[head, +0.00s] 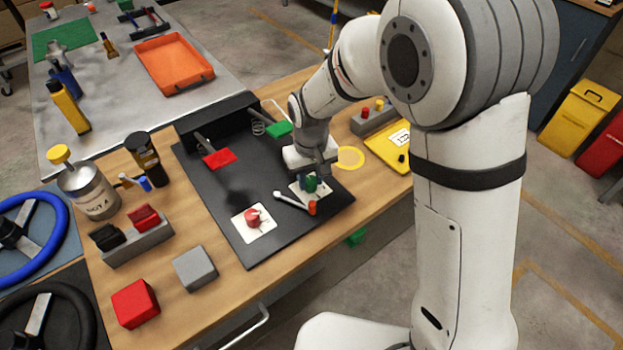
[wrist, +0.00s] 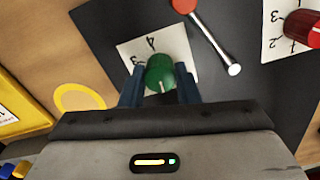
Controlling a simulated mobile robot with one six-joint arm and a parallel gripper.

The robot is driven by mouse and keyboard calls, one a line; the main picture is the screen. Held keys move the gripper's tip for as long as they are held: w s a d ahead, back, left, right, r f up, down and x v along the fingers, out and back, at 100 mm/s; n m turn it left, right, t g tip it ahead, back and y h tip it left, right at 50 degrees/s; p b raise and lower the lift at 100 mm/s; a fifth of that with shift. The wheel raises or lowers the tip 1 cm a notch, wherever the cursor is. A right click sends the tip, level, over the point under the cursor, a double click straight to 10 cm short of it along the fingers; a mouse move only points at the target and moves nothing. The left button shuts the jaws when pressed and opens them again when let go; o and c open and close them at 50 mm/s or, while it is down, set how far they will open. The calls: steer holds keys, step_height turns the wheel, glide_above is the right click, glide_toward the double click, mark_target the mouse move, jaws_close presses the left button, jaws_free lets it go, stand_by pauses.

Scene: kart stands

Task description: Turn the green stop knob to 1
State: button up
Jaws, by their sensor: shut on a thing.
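The green stop knob (wrist: 159,73) sits on a white numbered plate (wrist: 138,50) on the black panel. In the wrist view a 4 and part of a 3 show on the plate; the rest of the dial is hidden by my gripper. My gripper (wrist: 160,88) is shut on the green knob, one blue-grey finger on each side. A pale line on the knob points down in the wrist view, towards the gripper body. In the head view the knob (head: 311,184) shows just below my gripper (head: 313,176).
A red knob (head: 253,217) on its own white plate is nearby. A lever with an orange end (head: 312,208) lies between the two knobs. Red (head: 219,158) and green (head: 279,129) pedals stand behind. A yellow ring (head: 350,158) lies to the right.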

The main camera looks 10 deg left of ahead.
mark_target(311, 181)
steer(key=shift+n, duration=0.7)
steer(key=o, duration=1)
steer(key=shift+r, duration=0.15)
step_height(311, 181, up, 8)
steer(key=shift+f+b, duration=0.2)
steer(key=shift+b, duration=0.1)
